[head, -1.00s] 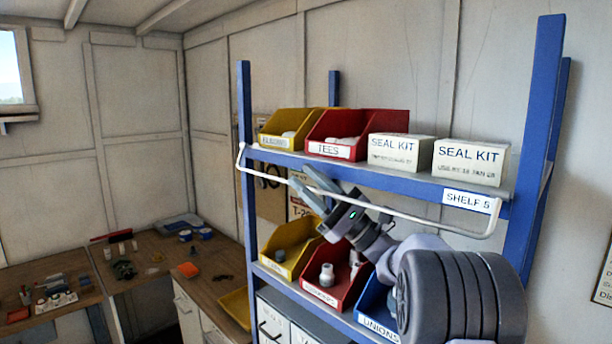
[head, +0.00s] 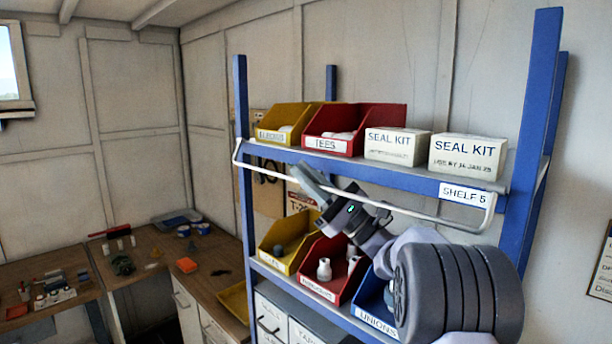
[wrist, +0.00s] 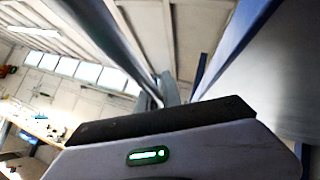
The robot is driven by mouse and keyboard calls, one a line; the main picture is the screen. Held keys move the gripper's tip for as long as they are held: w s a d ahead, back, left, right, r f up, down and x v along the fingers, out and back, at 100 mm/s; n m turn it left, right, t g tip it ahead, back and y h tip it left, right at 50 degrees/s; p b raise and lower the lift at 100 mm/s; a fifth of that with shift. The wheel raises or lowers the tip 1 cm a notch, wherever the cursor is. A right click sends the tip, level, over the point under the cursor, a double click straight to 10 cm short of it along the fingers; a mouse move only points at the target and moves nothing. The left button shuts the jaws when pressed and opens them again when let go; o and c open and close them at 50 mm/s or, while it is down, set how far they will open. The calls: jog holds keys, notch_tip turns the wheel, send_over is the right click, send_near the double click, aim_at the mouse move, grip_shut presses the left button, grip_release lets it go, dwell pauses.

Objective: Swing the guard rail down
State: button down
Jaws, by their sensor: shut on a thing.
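The guard rail (head: 264,171) is a thin white bar with bent ends. It runs across the front of the blue rack, just below the front edge of the labelled upper shelf (head: 463,191). Its ends meet the rack near the left post and at the right by the SHELF 5 label. My gripper (head: 308,183) reaches up from the lower right and is shut on the rail, left of its middle. The fingers cover a short piece of the bar. In the wrist view, the gripper body fills the bottom and the grip is hard to make out.
Yellow and red bins (head: 355,133) and two SEAL KIT boxes (head: 468,154) stand on the upper shelf. More bins (head: 290,243) sit on the shelf below, close behind my arm. Blue posts (head: 532,130) flank the rack. A workbench (head: 150,250) with small items is at left.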

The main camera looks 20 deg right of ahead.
jog(key=shift+a+m+t+h+p, duration=0.15)
jog(key=shift+m+t+h+p, duration=0.2)
jog(key=shift+m+t+h, duration=0.25)
notch_tip(320, 180, up, 7)
jog(key=m+t+h+p, duration=0.3)
jog(key=m+h+p, duration=2)
jog(key=m, duration=0.6)
jog(key=shift+s+a+p, duration=0.15)
jog(key=shift+a+p, duration=0.1)
jog(key=shift+p, duration=0.85)
jog(key=shift+f+m+h, duration=0.1)
jog(key=shift+m+h, duration=0.2)
jog(key=c, duration=1.5)
grip_release()
